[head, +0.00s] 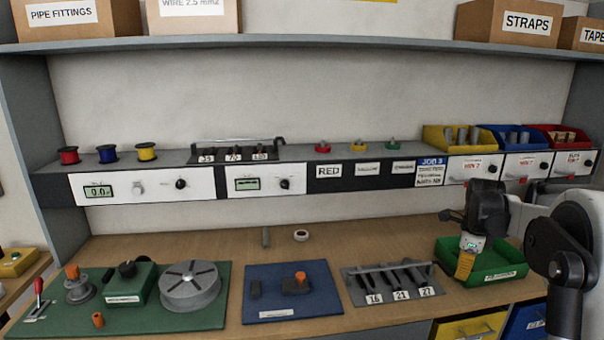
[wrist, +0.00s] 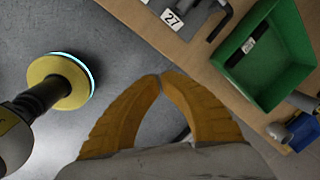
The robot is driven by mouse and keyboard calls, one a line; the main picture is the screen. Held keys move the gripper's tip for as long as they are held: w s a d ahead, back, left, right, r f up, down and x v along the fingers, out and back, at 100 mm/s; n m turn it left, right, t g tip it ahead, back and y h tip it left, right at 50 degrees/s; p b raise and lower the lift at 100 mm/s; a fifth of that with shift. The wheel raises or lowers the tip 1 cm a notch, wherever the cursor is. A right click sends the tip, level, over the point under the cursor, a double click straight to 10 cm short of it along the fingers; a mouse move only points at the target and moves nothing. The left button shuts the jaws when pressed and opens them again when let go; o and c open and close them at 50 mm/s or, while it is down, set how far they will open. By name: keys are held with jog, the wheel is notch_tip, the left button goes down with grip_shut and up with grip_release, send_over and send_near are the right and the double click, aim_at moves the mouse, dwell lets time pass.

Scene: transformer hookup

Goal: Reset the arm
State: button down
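My gripper (head: 465,264) hangs at the right of the bench in the head view, in front of the green tray (head: 488,262). In the wrist view its two orange fingers (wrist: 161,78) meet at the tips, with nothing visible between them. The green tray also shows at the upper right of the wrist view (wrist: 287,88), apart from the fingers. My arm fills the right edge of the head view.
A tool rack (head: 390,283) marked 16, 21 and 27 stands left of the tray. A blue mat (head: 292,305) and a green board (head: 140,322) lie further left. A shelf with instrument panels (head: 145,185) and coloured bins (head: 452,138) runs above. Yellow (head: 468,328) and blue bins sit below.

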jog(key=s+a+r+n+t, duration=0.1)
jog(key=s+a+r+n, duration=0.45)
jog(key=a, duration=0.35)
jog(key=s+a+r+n+t, duration=0.2)
jog(key=s+a+r+n, duration=0.3)
jog(key=s+a+n, duration=0.25)
jog(key=s+a+f+n+t, duration=0.1)
jog(key=s+a+f+n, duration=0.1)
jog(key=s+a+n, duration=0.3)
jog(key=s+a+f+n+t, duration=0.1)
jog(key=s+a+f+n, duration=0.2)
jog(key=s+a+n, duration=0.3)
jog(key=s+n, duration=0.1)
jog(key=s, duration=0.3)
jog(key=shift+s+a+t+y, duration=0.15)
jog(key=shift+s+t+y, duration=0.15)
jog(key=shift+s+y, duration=0.1)
jog(key=shift+f, duration=0.1)
